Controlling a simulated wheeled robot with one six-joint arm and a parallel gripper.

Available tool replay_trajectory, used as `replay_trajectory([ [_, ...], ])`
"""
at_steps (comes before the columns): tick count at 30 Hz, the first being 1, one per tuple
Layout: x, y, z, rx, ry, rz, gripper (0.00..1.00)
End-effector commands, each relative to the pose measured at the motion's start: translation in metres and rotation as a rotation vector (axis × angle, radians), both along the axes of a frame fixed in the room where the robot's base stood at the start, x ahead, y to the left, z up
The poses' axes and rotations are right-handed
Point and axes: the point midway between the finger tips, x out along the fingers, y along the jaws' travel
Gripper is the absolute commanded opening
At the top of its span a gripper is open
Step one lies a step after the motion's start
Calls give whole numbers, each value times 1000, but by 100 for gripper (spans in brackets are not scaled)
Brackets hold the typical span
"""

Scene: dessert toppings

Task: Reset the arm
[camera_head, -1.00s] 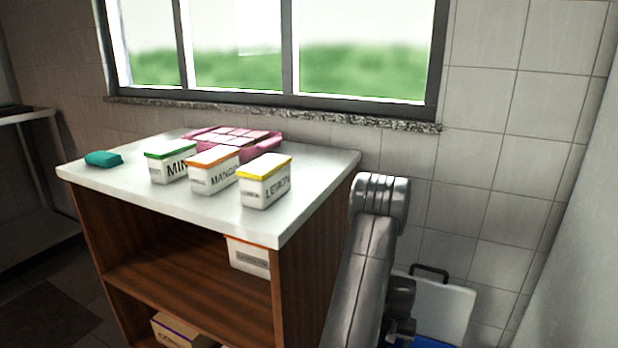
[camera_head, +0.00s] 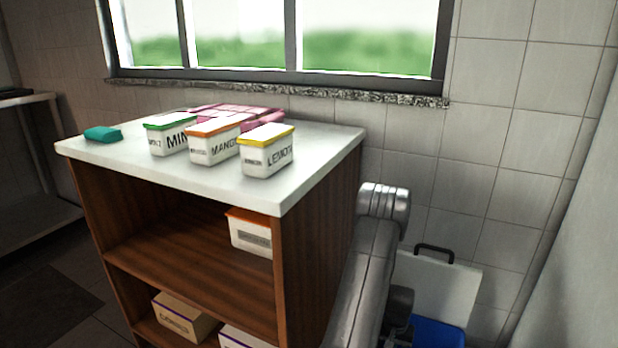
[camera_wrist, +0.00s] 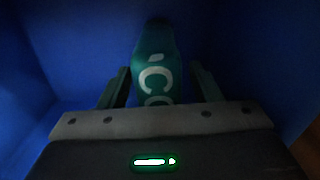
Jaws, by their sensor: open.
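In the wrist view my gripper (camera_wrist: 160,72) is open, with one dark finger on each side of a teal bottle (camera_wrist: 157,80) with white lettering. Blue walls (camera_wrist: 75,50) surround both, so the gripper is down inside the blue bin (camera_head: 440,335).
A wooden cabinet (camera_head: 320,240) with a white top stands left of my arm. On it are mint (camera_head: 170,138), mango (camera_head: 212,147) and lemon (camera_head: 265,157) tubs, a pink tray (camera_head: 262,121) and a teal item (camera_head: 102,134). A white board (camera_head: 432,285) leans behind the bin.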

Motion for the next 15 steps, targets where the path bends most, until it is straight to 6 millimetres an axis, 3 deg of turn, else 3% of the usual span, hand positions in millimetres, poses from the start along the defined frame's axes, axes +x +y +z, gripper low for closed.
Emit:
replay_trajectory([
  [10, 0, 0, 5, 0, 0, 0, 58],
  [15, 0, 0, 28, 0, -1, 0, 58],
])
